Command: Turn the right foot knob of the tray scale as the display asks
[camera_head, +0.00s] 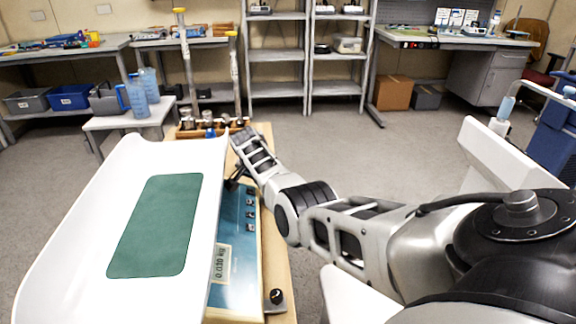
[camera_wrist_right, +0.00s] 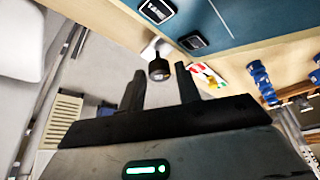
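The tray scale has a white tray (camera_head: 70,232) with a green mat (camera_head: 155,225). Its blue panel faces right, with several buttons and a display (camera_head: 221,263) that seems to read 0.030 kg; any turning prompt is too small to tell. One black foot knob (camera_head: 276,296) shows at the panel's near end. My right gripper (camera_head: 233,180) is at the far end. In the right wrist view its open fingers (camera_wrist_right: 160,75) straddle the line to another dark foot knob (camera_wrist_right: 158,68), seen between the fingertips; contact cannot be told. My left gripper is out of view.
The scale stands on a wooden table (camera_head: 278,245). A wooden rack with several metal and blue pieces (camera_head: 210,130) stands just beyond the tray. A white side table (camera_head: 128,120) with blue jugs is behind at left.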

